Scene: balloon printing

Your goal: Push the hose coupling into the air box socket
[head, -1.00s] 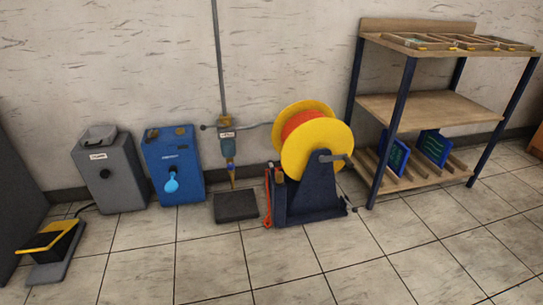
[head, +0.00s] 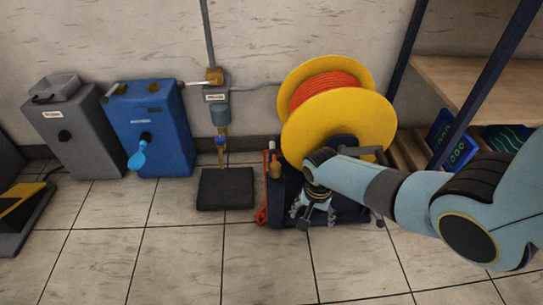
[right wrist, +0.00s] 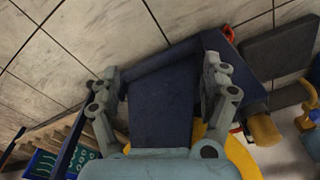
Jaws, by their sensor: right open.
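A small brass fitting (head: 275,170), which looks like the hose coupling, stands at the left side of the navy reel stand (head: 350,210). A brass piece also shows in the right wrist view (right wrist: 265,130). The orange hose (head: 325,88) is wound on the yellow reel. The blue box (head: 160,135) stands left of it with a light-blue balloon on its front; I cannot tell whether it is the air box, and no socket is clear. My right gripper (head: 314,216) is open and empty in front of the reel stand; its spread fingers show in the right wrist view (right wrist: 160,90). My left gripper is out of view.
A dark mat (head: 226,190) lies under the wall pipe unit (head: 218,110). A grey box (head: 70,125) and a yellow-black pedal (head: 22,212) stand at the left. A wooden shelf (head: 455,78) is at the right. The tiled floor in front is clear.

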